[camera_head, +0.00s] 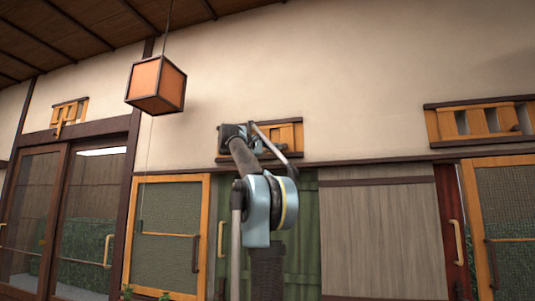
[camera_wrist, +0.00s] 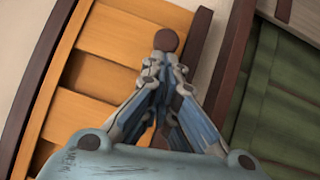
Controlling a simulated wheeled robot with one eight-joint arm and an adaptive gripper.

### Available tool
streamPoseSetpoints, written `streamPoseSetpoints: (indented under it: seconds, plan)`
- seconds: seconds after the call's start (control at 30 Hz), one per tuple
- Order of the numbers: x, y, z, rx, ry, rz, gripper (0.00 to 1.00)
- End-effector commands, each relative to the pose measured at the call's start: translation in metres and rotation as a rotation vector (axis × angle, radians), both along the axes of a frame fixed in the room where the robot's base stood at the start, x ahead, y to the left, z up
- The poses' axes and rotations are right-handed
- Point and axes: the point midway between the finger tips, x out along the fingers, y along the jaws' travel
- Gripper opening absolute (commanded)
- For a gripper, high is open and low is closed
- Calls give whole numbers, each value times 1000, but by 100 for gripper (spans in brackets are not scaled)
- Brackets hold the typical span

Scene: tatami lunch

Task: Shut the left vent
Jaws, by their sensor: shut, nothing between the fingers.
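Three slatted wooden vents are high on the wall in the head view: one at far left (camera_head: 82,107), one in the middle (camera_head: 298,136) partly behind my arm, and one at right (camera_head: 434,125). The middle vent's visible slats look closed up, with orange wood between them. My gripper (camera_wrist: 165,66) is up at this middle vent, its fingers together and empty. In the wrist view, the vent's orange slats (camera_wrist: 95,90) fill the left side. A round brown knob (camera_wrist: 166,40) is right at the fingertips; whether they touch it I cannot tell.
A hanging orange lantern (camera_head: 155,84) is left of my arm. Below the vents are glazed sliding doors (camera_head: 85,225), a mesh-panelled door (camera_head: 170,215), a green panel (camera_head: 305,240) and a grey wooden panel (camera_head: 375,235).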

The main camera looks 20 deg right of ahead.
Motion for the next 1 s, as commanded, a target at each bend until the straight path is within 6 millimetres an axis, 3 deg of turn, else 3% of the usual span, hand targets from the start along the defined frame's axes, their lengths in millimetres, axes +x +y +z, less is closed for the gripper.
streamPoseSetpoints:
  seconds: [0.47,0.67,1.0]
  plan:
    - [3,7,-3,1,0,-7,0]
    - [12,27,-8,-1,1,-15,0]
    - [-5,83,-14,-1,0,-13,0]
